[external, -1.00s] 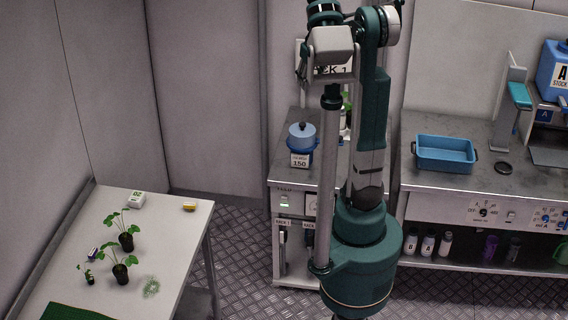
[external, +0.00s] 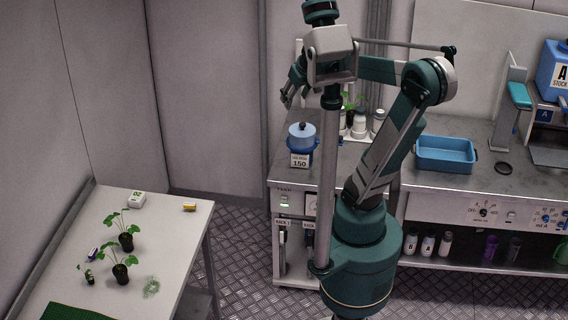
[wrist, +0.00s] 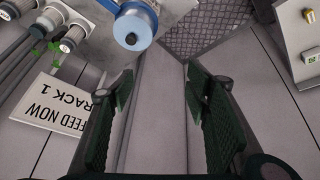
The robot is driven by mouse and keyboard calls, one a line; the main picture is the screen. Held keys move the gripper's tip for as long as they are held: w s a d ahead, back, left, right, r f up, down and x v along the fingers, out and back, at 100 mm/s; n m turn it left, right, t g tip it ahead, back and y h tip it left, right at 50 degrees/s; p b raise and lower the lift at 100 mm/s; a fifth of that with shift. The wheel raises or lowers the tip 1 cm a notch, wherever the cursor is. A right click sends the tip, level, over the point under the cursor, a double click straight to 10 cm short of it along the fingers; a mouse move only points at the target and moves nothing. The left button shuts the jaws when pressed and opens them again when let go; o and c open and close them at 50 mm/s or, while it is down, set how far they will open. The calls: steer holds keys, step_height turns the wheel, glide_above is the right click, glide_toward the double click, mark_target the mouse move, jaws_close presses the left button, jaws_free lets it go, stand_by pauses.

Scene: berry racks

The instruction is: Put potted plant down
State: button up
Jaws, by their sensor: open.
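My gripper (wrist: 158,88) is open and empty in the wrist view. In the external view my gripper (external: 291,85) is high above the back bench, left of my upper arm. Two potted plants in black pots stand upright on the left table, a rear one (external: 126,240) and a front one (external: 121,272). A smaller plant (external: 89,277) is beside them. Another green plant (external: 350,108) is among the white bottles on the back bench, partly hidden. Its leaves (wrist: 38,30) seem to show at the upper left of the wrist view.
A blue-lidded pot (external: 302,138) stands on the back bench; it also shows in the wrist view (wrist: 133,28). A blue tray (external: 445,153) is to the right. A "FEED NOW RACK 1" sign (wrist: 60,100) hangs at left. A yellow item (external: 189,207) lies on the left table.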

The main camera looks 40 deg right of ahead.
steer(key=s+a+f+t, duration=0.1)
steer(key=s+a+f, duration=0.2)
steer(key=s+a, duration=0.5)
steer(key=shift+s+a+f+t+y, duration=0.15)
steer(key=shift+s+t+y, duration=0.25)
steer(key=shift+s, duration=0.6)
